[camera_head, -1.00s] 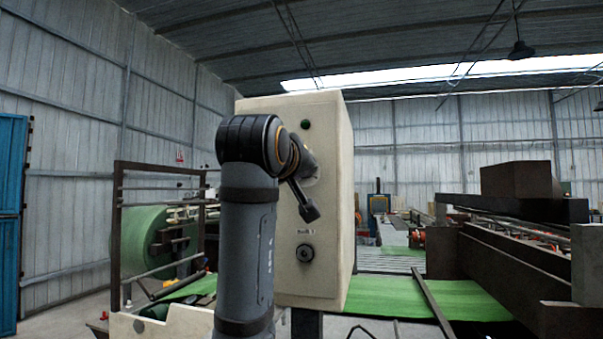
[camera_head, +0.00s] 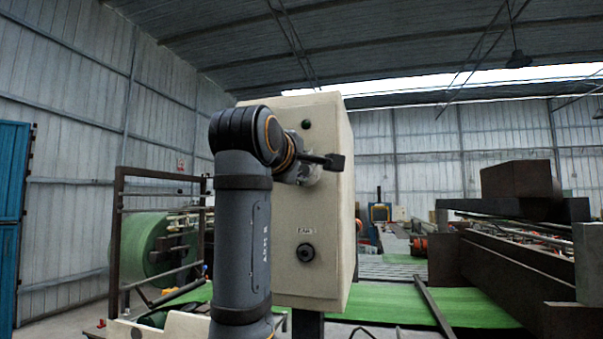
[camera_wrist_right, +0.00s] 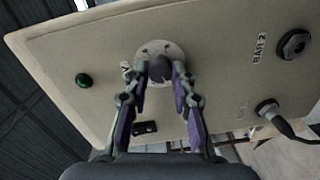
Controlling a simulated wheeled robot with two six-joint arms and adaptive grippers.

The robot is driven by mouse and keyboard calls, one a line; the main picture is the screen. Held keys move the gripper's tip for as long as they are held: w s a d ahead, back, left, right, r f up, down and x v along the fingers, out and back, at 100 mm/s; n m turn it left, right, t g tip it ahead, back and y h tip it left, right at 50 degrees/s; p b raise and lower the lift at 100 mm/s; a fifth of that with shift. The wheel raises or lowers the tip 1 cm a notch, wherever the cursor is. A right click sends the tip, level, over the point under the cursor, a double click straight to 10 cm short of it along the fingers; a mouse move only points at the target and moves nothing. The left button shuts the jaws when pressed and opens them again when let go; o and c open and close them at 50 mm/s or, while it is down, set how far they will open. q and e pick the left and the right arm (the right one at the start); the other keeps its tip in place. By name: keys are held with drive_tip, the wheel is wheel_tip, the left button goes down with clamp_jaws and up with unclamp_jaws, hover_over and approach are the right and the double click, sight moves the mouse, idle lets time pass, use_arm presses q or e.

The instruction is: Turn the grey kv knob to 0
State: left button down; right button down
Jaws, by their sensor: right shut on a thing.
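The cream control box (camera_head: 310,270) stands in front of me, with its front panel facing me. In the right wrist view, the dark grey knob (camera_wrist_right: 158,68) sits on a pale round dial with small dark marks at its rim. My right gripper (camera_wrist_right: 166,76) is shut on the knob, with a finger on either side. A small label beside the dial is partly covered by a finger and I cannot read it. The knob's pointer and exact setting cannot be made out. In the head view, my right arm hides the knob. My left gripper is not in view.
A green lamp (camera_wrist_right: 83,80) and a black rectangular part (camera_wrist_right: 145,127) are on the panel. A round black fitting (camera_wrist_right: 294,45) has a "BAR 2" label; a cabled plug (camera_wrist_right: 268,110) is near it. A framed green roll (camera_head: 148,245) stands left, machinery (camera_head: 500,270) right.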

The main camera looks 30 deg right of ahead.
drive_tip(key=shift+n, duration=0.6)
drive_tip(key=c, duration=1.1)
unclamp_jaws()
drive_tip(key=shift+s+a, duration=0.15)
drive_tip(key=shift+a, duration=0.1)
drive_tip(key=v, duration=0.7)
